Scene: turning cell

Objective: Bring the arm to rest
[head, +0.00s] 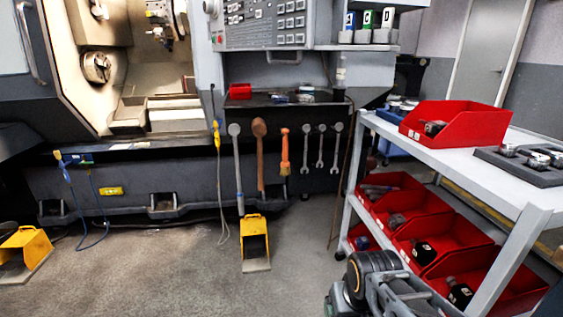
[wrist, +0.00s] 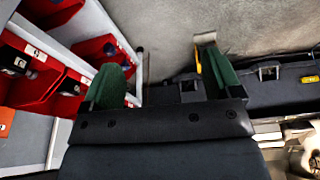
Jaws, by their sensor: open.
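My gripper (wrist: 163,76) shows in the wrist view with its two green-padded fingers wide apart. Nothing is between them but grey floor and part of the dark machine base beyond. In the head view part of my arm (head: 378,283) shows at the bottom right, in front of the cart's lower shelves. The gripper's fingers cannot be made out there.
A grey cart (head: 452,158) with red bins (head: 455,125) stands close on the right; its bins also show in the wrist view (wrist: 88,48). A lathe (head: 130,185) fills the back left. Yellow foot pedals (head: 254,238) stand on the floor. The front middle floor is clear.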

